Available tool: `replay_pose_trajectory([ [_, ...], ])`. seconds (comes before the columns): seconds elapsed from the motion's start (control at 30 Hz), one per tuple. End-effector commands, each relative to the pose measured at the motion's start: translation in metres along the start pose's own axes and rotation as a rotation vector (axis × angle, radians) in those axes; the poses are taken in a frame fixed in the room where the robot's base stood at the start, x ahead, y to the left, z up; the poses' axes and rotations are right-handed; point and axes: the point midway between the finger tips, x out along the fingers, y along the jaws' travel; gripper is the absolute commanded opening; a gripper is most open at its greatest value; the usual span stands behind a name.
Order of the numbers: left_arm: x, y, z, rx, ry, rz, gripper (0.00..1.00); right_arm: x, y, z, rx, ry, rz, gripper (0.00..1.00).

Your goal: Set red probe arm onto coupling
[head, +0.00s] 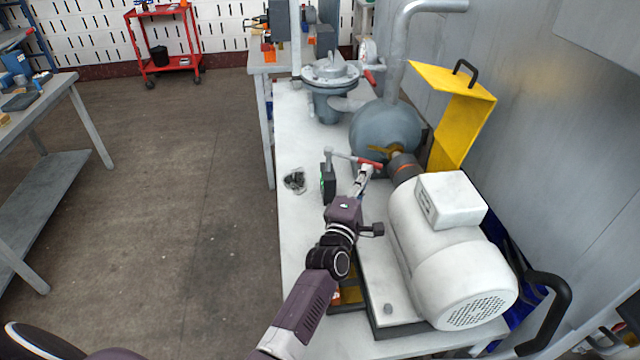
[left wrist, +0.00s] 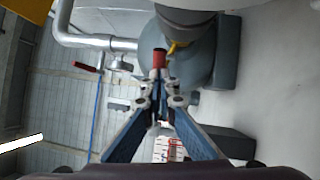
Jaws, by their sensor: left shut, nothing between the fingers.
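The probe arm is a thin grey bar with a red end (head: 370,163), reaching right from a small post on a black block (head: 328,184). The red end also shows in the left wrist view (left wrist: 159,58), just beyond my fingertips. The coupling (head: 403,168) is a dark, rusty-orange piece between the white motor and the grey pump; the red end lies just left of it, apart from it in the picture. My left gripper (head: 366,172) is shut and empty, right by the red end; I cannot tell if they touch. It also shows in the left wrist view (left wrist: 160,84). My right gripper is out of view.
The white motor (head: 450,250) stands close on the right, with the grey pump (head: 385,135) behind. A yellow guard (head: 455,115) stands at the wall. A dark, crumpled-looking item (head: 294,180) lies on the white bench (head: 297,130). The floor at left is clear.

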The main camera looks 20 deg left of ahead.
Motion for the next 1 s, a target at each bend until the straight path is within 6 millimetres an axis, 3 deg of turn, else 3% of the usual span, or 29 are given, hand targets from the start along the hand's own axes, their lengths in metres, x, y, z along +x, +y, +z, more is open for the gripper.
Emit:
replay_pose_trajectory([
  [0.27,-0.005,0.002,0.001,-0.002,-0.002,0.003,0.00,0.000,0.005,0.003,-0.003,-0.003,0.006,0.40],
  [0.7,-0.086,0.000,-0.001,0.000,0.000,-0.001,0.00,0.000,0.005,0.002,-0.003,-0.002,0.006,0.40],
  [1.0,-0.119,0.001,-0.001,0.000,0.000,0.002,0.00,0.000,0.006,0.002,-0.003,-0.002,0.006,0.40],
])
